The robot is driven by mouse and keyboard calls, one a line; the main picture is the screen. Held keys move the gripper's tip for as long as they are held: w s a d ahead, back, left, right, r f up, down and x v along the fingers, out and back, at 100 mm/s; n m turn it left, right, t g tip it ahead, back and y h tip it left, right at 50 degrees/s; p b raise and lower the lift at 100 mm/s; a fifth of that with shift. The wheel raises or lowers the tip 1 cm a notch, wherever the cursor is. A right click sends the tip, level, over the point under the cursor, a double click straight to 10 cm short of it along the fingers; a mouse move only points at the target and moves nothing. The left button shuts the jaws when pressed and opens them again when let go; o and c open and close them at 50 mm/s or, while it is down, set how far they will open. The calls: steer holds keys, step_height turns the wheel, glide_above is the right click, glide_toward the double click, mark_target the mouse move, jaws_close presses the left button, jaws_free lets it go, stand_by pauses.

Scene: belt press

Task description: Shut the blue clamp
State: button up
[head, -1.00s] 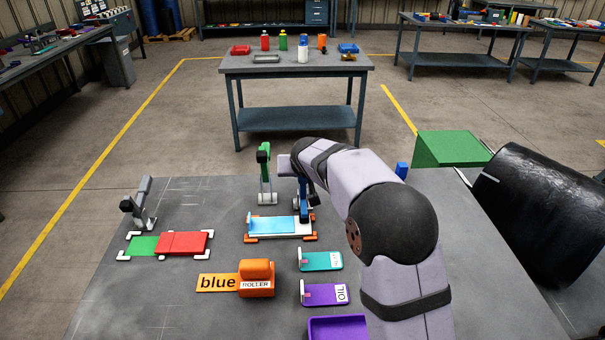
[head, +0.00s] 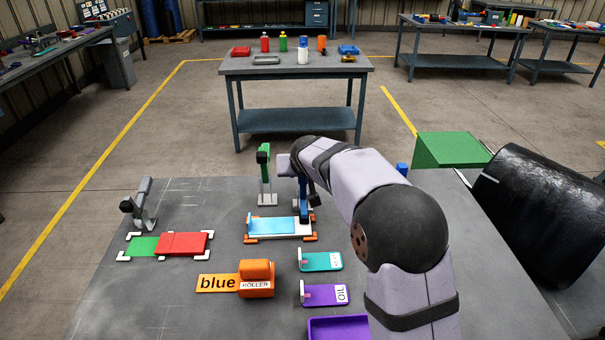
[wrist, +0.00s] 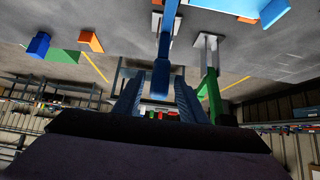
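The blue clamp (head: 304,207) stands behind the blue-and-white plate (head: 272,227) in the head view, with its lever upright and partly hidden by my arm. In the wrist view its blue lever (wrist: 164,48) comes down from the top, and its thicker handle end (wrist: 161,78) lies at the gap between my fingers. My gripper (wrist: 157,95) is open, one finger on each side of the handle. I cannot tell whether either finger touches it. In the head view my gripper (head: 312,192) is small and dark beside the lever.
A green clamp (head: 264,178) stands upright just left of the blue one; it also shows in the wrist view (wrist: 213,88). A grey clamp (head: 140,207) stands behind a red plate (head: 182,243). The table's left front is clear.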

steer(key=shift+v, duration=2.7)
steer(key=s+d+f+n+g+p, duration=0.1)
steer(key=s+d+f+g, duration=0.1)
steer(key=s, duration=0.8)
steer(key=s+d+f+n+g+p, duration=0.1)
steer(key=s+d+f+g, duration=0.2)
steer(key=s, duration=0.8)
steer(key=s+d+f+g+h, duration=0.1)
steer(key=s+d+f, duration=0.4)
steer(key=s, duration=0.6)
steer(key=shift+d+f+n+g+p, duration=0.35)
steer(key=shift+f+n+g+p, duration=0.05)
steer(key=shift+f+g, duration=0.4)
steer(key=s+m, duration=0.1)
steer(key=s+f+m+g, duration=0.1)
steer(key=s, duration=0.1)
steer(key=s+f+y+p, duration=0.1)
steer(key=s, duration=0.1)
steer(key=shift+a+m+g, duration=0.2)
steer(key=shift+m+g, duration=0.1)
steer(key=shift+m, duration=0.1)
